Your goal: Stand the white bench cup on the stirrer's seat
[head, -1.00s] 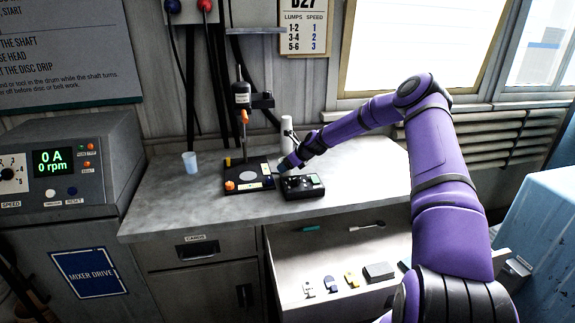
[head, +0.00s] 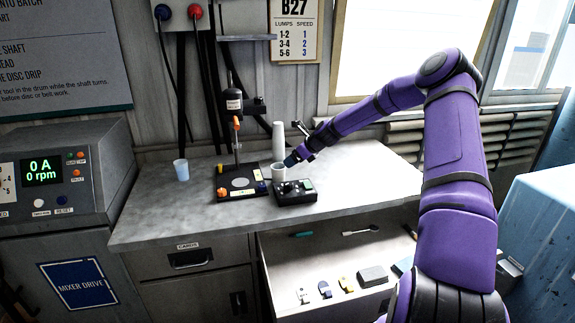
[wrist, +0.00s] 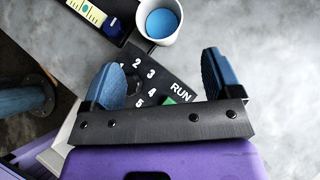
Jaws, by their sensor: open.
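The white cup (head: 278,172) stands upright on the bench, between the stirrer and the black keypad box. In the wrist view the white cup (wrist: 178,38) shows blue inside, and its top is cut off by the frame edge. The stirrer (head: 236,118) stands to its left, with a pale round seat (head: 240,183) on its dark base that looks empty. My gripper (head: 289,162) is close to the cup's upper right in the head view. In the wrist view my gripper (wrist: 163,66) is open, its blue fingers apart with nothing between them; the cup lies beyond the fingertips.
The black keypad box (head: 296,194) with a RUN button sits in front of the cup, and under the fingers in the wrist view. A white stack (head: 279,136) stands behind. An open drawer (head: 290,262) holds small items below.

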